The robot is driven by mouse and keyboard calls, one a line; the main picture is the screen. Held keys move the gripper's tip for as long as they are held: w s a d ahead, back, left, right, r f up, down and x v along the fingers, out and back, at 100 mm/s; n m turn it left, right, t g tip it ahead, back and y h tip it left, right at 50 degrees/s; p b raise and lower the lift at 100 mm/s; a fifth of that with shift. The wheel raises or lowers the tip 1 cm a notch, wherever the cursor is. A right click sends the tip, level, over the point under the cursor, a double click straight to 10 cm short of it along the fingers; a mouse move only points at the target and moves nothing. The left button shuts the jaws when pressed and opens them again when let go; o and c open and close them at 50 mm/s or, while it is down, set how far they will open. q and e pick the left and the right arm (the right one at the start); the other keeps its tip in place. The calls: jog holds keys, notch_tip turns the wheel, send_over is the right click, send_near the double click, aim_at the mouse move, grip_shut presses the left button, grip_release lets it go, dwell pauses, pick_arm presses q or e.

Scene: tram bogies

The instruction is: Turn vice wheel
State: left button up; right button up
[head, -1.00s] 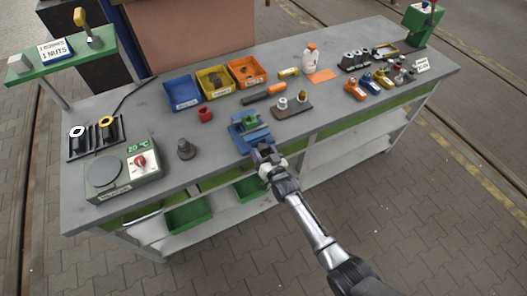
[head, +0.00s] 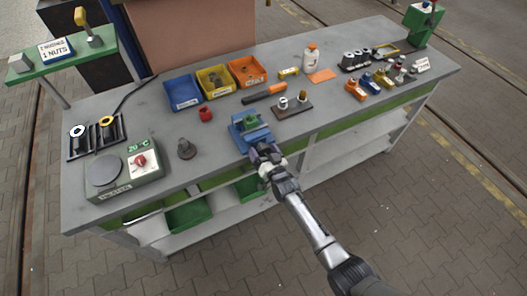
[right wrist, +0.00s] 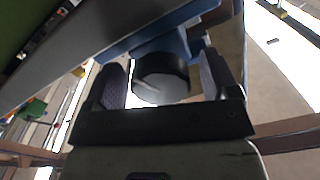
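The blue vice (head: 246,128) sits at the front edge of the workbench, with a green piece between its jaws. Its round black wheel (right wrist: 161,78) faces my right gripper in the right wrist view. My right gripper (head: 264,154) is at the front of the vice in the head view. In the right wrist view my right gripper (right wrist: 165,82) is open, with one finger on each side of the wheel. Small gaps show between the fingers and the wheel, so it is not clamped. In the head view the gripper hides the wheel. My left gripper is not in view.
The grey workbench (head: 222,150) carries a heater box (head: 122,172) at the left and blue, yellow and orange bins (head: 246,71) at the back. A dark knob-topped piece (head: 187,149) stands left of the vice. A peg plate (head: 291,107) lies to its right.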

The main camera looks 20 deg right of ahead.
jog(key=shift+s, duration=0.1)
jog(key=shift+s, duration=0.2)
jog(key=s+d+p, duration=0.1)
jog(key=s, duration=1.2)
jog(key=shift+d, duration=0.25)
jog(key=shift+s, duration=0.1)
jog(key=shift+f, duration=0.1)
